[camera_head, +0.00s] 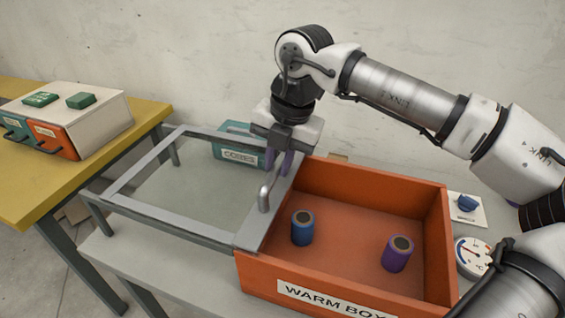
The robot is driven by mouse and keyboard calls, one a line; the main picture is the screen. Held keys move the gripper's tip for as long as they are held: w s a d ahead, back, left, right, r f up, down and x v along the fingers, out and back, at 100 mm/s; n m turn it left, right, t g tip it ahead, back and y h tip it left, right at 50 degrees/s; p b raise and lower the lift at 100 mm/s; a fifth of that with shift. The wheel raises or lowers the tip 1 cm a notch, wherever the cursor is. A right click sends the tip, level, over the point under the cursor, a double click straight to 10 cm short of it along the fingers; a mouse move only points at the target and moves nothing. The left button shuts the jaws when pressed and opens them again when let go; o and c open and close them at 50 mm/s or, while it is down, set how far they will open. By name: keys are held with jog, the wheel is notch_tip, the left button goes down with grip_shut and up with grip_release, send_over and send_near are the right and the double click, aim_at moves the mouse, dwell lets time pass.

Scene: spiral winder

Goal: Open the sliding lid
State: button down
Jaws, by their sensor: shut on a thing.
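The sliding lid (170,222) is a clear pane in a grey metal frame. It lies to the left of the orange warm box (330,187), with its right frame bar at the box's left wall. The box's inside shows openly. A grey handle (264,198) stands on the lid's right frame bar.
A blue spool (302,230) and a purple spool (397,257) stand in the box. A teal labelled box (236,150) is behind the lid. A knob (467,203) and dial (473,255) are at right. A yellow table (35,190) with a drawer unit (85,112) is left.

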dwell(0.3)
jog(key=c, duration=1.3)
grip_release()
jog(key=r, duration=0.4)
jog(key=d+r, duration=0.1)
jog(key=r, duration=0.4)
jog(key=d+r, duration=0.1)
jog(key=r, duration=0.3)
jog(key=shift+s+d+r, duration=0.25)
jog(key=shift+s+r, duration=0.05)
jog(key=shift+s, duration=0.05)
